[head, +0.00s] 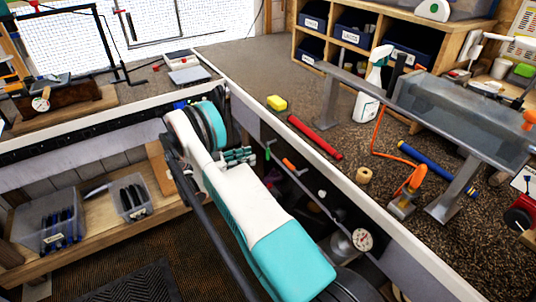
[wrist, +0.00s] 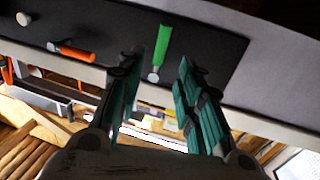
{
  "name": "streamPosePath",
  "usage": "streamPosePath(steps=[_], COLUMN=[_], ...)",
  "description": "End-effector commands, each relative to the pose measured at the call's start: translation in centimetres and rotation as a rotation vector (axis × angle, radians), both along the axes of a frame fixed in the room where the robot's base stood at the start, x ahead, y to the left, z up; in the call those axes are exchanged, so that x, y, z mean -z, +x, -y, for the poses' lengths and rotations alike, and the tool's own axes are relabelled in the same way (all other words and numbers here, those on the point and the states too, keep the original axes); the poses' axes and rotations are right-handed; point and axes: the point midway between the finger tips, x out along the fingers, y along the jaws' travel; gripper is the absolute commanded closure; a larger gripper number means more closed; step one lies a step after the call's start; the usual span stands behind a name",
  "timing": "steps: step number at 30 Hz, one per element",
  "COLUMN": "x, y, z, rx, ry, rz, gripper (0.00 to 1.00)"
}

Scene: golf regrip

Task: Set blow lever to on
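Two small levers sit on the dark front panel of the right bench: a green lever (head: 267,151) and an orange lever (head: 293,166). No readable label shows which one is the blow lever. In the wrist view, the green lever (wrist: 163,45) with a metal ball end lies beyond and between my fingertips, apparently untouched. The orange lever (wrist: 76,52) is left of my fingers there. My gripper (wrist: 155,65) is open with nothing between its teal fingers. In the head view, my gripper (head: 240,156) is just left of the green lever, close to the panel.
A pale knob (head: 322,194) and a round gauge (head: 362,240) are farther along the bench front. The bench edge (head: 300,160) runs above the levers. The benchtop holds a yellow block (head: 277,103), a red rod (head: 315,137) and an orange hose (head: 377,137).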

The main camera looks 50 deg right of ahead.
Motion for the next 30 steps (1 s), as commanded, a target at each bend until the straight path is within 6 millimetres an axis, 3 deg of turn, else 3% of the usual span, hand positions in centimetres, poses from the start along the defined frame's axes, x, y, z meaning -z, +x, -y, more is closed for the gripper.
streamPosePath(steps=[6, 12, 18, 27, 30], x=[0.2, 0.2, 0.0, 0.0, 0.0], y=[-2.2, -3.6, -4.3, -4.4, -4.4], z=[3.9, 6.5, 7.7, 7.9, 7.9], rx=[0.003, 0.001, 0.000, -0.001, -0.001], ry=[0.001, 0.001, 0.001, 0.001, 0.001], rz=[0.000, 0.000, 0.000, 0.000, 0.000], gripper=[0.67, 0.67, 0.67, 0.67, 0.87])
